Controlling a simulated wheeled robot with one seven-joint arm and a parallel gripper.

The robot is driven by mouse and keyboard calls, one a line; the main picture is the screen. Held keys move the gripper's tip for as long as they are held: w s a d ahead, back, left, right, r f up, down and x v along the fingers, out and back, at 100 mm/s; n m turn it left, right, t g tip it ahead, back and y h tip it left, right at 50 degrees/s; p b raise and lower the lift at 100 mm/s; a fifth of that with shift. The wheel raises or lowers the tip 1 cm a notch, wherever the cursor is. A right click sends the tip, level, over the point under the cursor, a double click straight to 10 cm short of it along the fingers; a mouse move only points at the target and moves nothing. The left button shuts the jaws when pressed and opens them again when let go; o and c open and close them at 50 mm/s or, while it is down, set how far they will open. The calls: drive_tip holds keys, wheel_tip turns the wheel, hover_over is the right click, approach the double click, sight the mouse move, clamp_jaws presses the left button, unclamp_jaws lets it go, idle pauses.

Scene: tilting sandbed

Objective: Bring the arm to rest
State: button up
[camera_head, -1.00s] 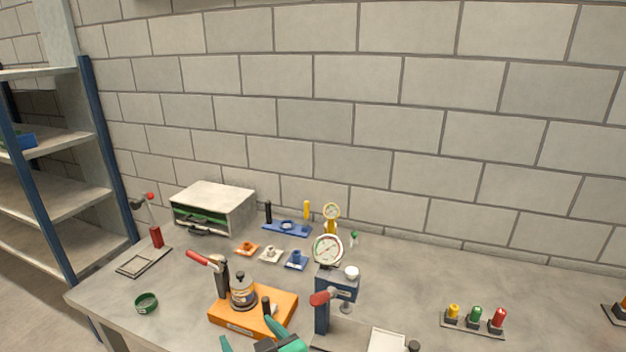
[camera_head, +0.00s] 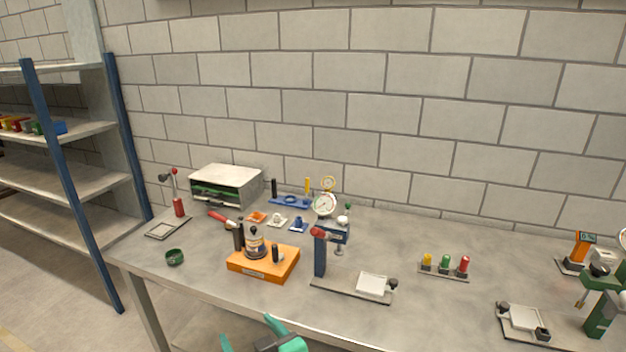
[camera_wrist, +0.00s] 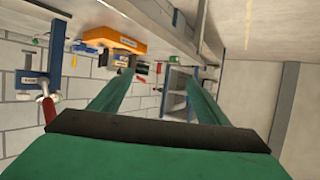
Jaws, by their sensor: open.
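My gripper (camera_head: 254,335) shows at the bottom edge of the head view, in front of the table's front edge. Its two green fingers are apart with nothing between them. In the wrist view the gripper (camera_wrist: 155,85) also has its fingers spread and empty, and the scene appears upside down. The rest of my arm is out of the head view. The worktable (camera_head: 205,285) lies beyond the gripper, and the fingers look clear of it.
Near the front edge stand an orange base (camera_head: 262,264) with a clamp and a blue press (camera_head: 320,257). A green ring (camera_head: 175,257) lies at the left. A grey cabinet (camera_head: 228,185) stands at the back, and a shelf rack (camera_head: 75,190) stands left of the table.

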drive_tip(key=s+d+f+m+t+h, duration=0.1)
drive_tip(key=s+d+f+m+h, duration=0.2)
drive_tip(key=s+f, duration=0.45)
drive_tip(key=s+d+f+m+t+h, duration=0.1)
drive_tip(key=s+d+f+m+h, duration=0.15)
drive_tip(key=s+d+f, duration=0.6)
drive_tip(key=s+d+f+t+h, duration=0.1)
drive_tip(key=s, duration=0.8)
drive_tip(key=s+f+m, duration=0.1)
drive_tip(key=s, duration=0.9)
drive_tip(key=shift+s+d+f+t+h, duration=0.15)
drive_tip(key=shift+d+f+t+h, duration=0.15)
drive_tip(key=shift+d+t+h, duration=0.1)
